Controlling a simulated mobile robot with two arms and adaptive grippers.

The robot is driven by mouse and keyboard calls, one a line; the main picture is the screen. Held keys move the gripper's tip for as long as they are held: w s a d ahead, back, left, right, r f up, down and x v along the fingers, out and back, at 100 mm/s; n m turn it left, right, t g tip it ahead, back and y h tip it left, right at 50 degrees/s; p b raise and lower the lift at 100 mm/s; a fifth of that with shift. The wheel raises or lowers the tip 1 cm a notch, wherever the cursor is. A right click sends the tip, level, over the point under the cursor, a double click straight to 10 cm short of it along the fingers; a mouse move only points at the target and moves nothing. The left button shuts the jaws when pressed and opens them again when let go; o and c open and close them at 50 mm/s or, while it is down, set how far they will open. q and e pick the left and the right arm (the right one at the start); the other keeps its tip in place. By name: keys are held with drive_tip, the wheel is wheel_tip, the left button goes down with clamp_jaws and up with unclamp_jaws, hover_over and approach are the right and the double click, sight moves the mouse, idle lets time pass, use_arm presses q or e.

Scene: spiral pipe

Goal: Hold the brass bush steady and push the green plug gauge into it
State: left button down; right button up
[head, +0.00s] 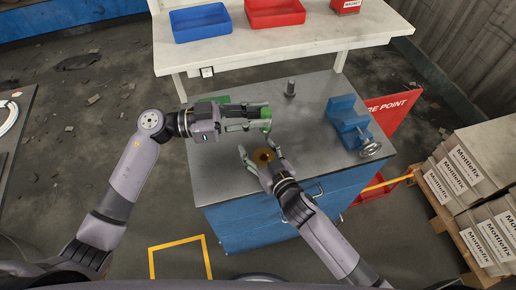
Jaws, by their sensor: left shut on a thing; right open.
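The green plug gauge (266,112) is between the fingertips of my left gripper (260,117), which is shut on it above the grey workbench top. The fingers partly hide the gauge. The brass bush (263,157) is nearer the bench's front edge, with its dark bore visible. My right gripper (257,147) is open, with its fingers on either side of the bush. I cannot tell whether either finger touches it. The gauge appears above and apart from the bush in the picture.
A blue vice (346,118) stands at the bench's right, and a small grey cylindrical part (291,88) stands at the back. A green item (212,99) is partly hidden behind my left gripper. The grey bench top (225,176) is clear at front left.

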drive_tip(key=shift+c, duration=0.6)
drive_tip(key=c, duration=1.3)
drive_tip(key=shift+f, duration=0.1)
